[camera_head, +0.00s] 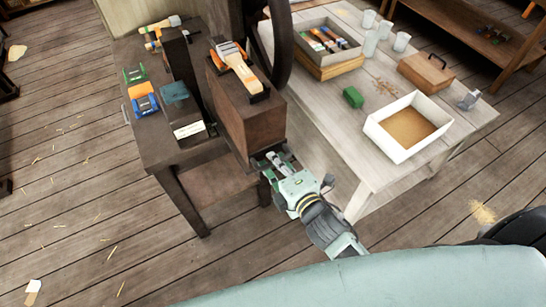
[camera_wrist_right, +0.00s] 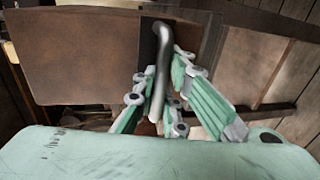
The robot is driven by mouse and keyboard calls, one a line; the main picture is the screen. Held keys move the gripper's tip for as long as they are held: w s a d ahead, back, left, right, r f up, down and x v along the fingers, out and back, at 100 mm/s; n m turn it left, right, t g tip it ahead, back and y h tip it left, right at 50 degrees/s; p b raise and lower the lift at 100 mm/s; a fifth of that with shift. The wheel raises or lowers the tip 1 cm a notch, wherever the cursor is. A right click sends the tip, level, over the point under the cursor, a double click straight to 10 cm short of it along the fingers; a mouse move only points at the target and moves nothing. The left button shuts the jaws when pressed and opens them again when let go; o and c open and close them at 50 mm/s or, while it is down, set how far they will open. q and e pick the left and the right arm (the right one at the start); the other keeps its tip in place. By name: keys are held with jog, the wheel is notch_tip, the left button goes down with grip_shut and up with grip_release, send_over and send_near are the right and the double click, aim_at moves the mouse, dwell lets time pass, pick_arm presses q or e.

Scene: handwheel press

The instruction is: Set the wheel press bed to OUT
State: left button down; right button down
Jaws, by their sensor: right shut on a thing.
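The wheel press (camera_head: 245,115) is a dark wooden block with a large dark wheel (camera_head: 282,45) behind it, cut off by the top edge. My right gripper (camera_head: 268,160) is at the lower front of the block. I cannot tell from these views how far the bed is in or out. My left gripper is not in view.
A dark bench (camera_head: 158,150) left of the press holds several tools and a white card (camera_head: 188,130).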

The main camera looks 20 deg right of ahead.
jog(key=shift+s, duration=0.15)
jog(key=shift+f, duration=0.15)
jog(key=c, duration=2.3)
grip_release()
jog(key=o, duration=0.5)
jog(key=shift+s+d, duration=0.15)
jog(key=shift+s, duration=0.1)
jog(key=shift+w, duration=0.1)
jog(key=v, duration=1.2)
